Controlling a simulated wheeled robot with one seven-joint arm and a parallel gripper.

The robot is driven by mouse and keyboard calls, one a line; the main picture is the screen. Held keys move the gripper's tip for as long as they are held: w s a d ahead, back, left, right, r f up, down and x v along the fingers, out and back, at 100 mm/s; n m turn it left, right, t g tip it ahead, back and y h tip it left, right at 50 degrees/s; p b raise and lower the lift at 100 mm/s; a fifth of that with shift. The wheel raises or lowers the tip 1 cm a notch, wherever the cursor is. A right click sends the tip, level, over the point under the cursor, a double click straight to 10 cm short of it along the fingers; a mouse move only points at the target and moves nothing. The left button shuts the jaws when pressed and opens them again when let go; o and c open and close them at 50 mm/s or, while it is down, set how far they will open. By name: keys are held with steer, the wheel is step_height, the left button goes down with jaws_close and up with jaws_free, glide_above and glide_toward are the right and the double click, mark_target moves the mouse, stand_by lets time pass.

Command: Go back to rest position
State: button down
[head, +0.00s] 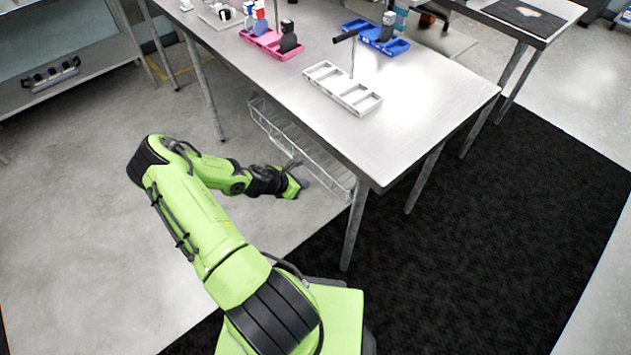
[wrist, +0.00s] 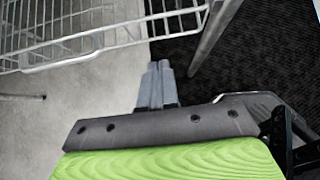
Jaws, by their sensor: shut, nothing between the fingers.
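My gripper (head: 299,178) is at the end of my green arm, low beside the wire basket under the metal table, below the tabletop level. In the wrist view my gripper's grey fingers (wrist: 157,84) are together with nothing between them. The wrist view shows the floor and the wire basket ahead of the fingers. The arm is bent, with its elbow at the left of the head view.
The metal table (head: 440,110) holds a white tray (head: 343,88), a pink tray (head: 270,42) and a blue tray (head: 376,38). A wire basket (head: 300,150) hangs under it; a table leg (head: 355,225) stands right of my gripper. Open floor (head: 70,200) lies left.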

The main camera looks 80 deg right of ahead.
steer(key=v, duration=0.2)
steer(key=shift+a+r, duration=0.2)
steer(key=shift+a, duration=0.05)
